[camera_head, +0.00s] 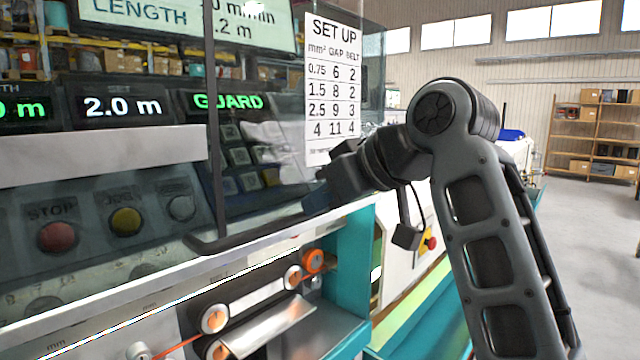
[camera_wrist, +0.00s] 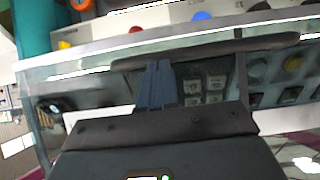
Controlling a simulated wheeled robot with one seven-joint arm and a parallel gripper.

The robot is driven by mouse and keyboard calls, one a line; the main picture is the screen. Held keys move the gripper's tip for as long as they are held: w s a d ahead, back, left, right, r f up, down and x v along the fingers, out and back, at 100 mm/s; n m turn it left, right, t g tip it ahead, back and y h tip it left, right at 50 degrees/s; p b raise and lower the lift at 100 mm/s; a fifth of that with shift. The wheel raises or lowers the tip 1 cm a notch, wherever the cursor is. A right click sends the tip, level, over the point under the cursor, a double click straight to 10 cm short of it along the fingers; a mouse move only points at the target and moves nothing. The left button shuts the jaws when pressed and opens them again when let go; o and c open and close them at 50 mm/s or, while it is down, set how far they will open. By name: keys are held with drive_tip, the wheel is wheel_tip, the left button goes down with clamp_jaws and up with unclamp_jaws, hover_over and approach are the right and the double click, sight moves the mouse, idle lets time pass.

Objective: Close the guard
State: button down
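The guard is a clear panel (camera_head: 262,180) with a dark edge bar along its left side and bottom, hanging in front of the machine's keypad and display. Its bottom bar slants above the orange rollers. In the wrist view the dark bar (camera_wrist: 205,50) crosses the clear panel. My gripper (camera_head: 328,180) is at the panel's right part, above the bottom bar's right end. In the wrist view its fingers (camera_wrist: 158,68) are together, with tips at the bar. I cannot tell whether they touch it or pinch it.
Rollers (camera_head: 214,318) with orange cable sit below the guard. A display (camera_head: 228,101) reads GUARD in green. Stop (camera_head: 57,237) and yellow (camera_head: 126,221) buttons are at left. A set-up chart (camera_head: 333,85) is behind my gripper. Shelves (camera_head: 600,130) stand far right, beyond open floor.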

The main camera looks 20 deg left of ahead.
wheel_tip(320, 180, down, 34)
drive_tip(key=b, duration=1.2)
drive_tip(key=shift+f, duration=0.15)
